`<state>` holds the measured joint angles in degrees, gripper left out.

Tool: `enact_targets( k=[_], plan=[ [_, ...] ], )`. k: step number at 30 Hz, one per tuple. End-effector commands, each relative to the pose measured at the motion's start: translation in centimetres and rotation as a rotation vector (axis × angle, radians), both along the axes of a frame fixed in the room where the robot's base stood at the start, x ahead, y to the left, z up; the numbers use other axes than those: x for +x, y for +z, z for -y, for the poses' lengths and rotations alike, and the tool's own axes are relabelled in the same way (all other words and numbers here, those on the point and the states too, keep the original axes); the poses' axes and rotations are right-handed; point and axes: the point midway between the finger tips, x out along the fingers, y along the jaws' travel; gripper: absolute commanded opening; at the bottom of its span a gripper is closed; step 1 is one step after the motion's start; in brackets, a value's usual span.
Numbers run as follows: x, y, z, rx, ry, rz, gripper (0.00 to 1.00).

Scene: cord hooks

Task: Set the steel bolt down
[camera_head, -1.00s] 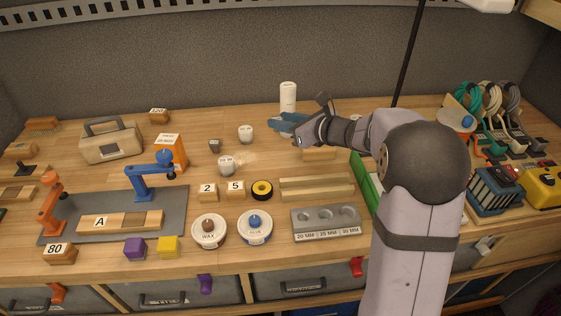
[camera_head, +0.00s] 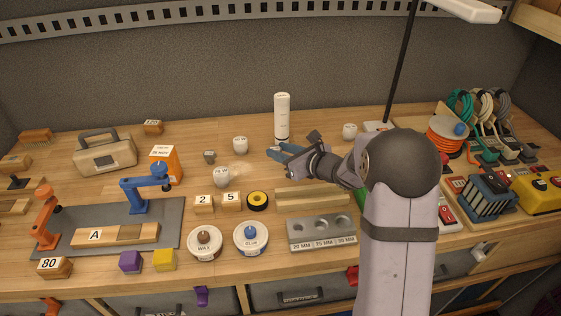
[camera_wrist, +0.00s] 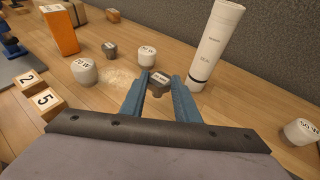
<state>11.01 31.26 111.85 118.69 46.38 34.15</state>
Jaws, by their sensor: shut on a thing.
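The steel bolt (camera_wrist: 159,80) is a small dark grey piece with a white label on its top. In the wrist view it sits between the fingertips of my gripper (camera_wrist: 160,84), which is shut on it. In the head view my gripper (camera_head: 274,152) is low over the tabletop, in front of a white cylinder, and the bolt cannot be made out there. I cannot tell whether the bolt touches the wood.
The tall white cylinder (camera_wrist: 214,45) stands close to the right finger. White labelled pieces (camera_wrist: 147,56) (camera_wrist: 84,71) and a small grey piece (camera_wrist: 109,50) stand to the left. Another white piece (camera_head: 350,131) stands to the right. Bare wood (camera_head: 315,117) lies right of the cylinder.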

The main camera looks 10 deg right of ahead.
Motion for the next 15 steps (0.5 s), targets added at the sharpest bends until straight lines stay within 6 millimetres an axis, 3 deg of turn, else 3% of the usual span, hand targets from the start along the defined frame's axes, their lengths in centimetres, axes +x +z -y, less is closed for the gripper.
enact_targets(
  k=[5,15],
  plan=[
    [0.0,-0.4,0.0,0.001,0.000,0.000,0.04],
    [0.0,-4.0,0.0,0.002,-0.001,-0.001,0.04]
  ],
)
